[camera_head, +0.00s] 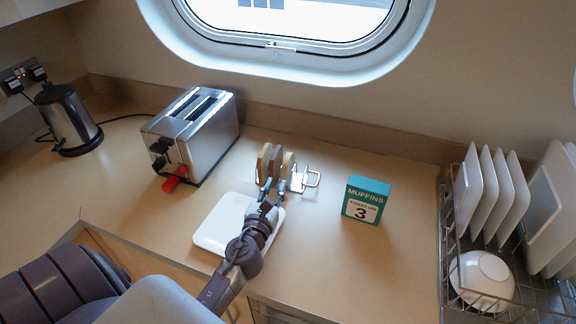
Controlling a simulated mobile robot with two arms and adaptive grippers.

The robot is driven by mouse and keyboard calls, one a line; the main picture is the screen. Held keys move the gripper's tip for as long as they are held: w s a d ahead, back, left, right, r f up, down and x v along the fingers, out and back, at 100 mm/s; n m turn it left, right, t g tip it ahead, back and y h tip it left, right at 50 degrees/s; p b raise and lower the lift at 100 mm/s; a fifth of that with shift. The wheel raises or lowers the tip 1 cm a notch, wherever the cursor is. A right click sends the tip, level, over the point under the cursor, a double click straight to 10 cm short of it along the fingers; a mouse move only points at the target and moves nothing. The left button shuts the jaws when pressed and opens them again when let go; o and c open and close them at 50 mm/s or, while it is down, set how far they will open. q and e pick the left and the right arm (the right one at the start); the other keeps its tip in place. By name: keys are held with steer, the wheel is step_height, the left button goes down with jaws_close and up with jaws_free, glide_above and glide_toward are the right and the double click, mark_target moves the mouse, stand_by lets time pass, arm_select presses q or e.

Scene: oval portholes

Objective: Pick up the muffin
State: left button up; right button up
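Several round, tan to brown muffin slices (266,160) stand on edge in a metal rack (298,180) on the counter, right of the toaster. My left gripper (272,186) reaches up from below, with its fingertips at the near side of the slices. The fingers look a little apart and overlap the lower edges of the slices. I cannot tell whether they touch or grip one. My gripper and wrist hide part of the rack and of the white plate (208,228) below them. My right gripper is out of view.
A teal muffin box (366,200) marked 3 stands to the right. A dish rack with white plates (488,195) is far right, a kettle (68,118) far left. The counter before the box is clear.

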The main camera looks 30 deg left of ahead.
mark_target(284, 169)
arm_select(q)
steer(key=shift+w+a, duration=0.15)
steer(key=shift+w, duration=0.35)
steer(key=shift+x, duration=2.45)
steer(key=shift+w+f, duration=0.25)
steer(key=shift+c, duration=0.3)
jaws_close()
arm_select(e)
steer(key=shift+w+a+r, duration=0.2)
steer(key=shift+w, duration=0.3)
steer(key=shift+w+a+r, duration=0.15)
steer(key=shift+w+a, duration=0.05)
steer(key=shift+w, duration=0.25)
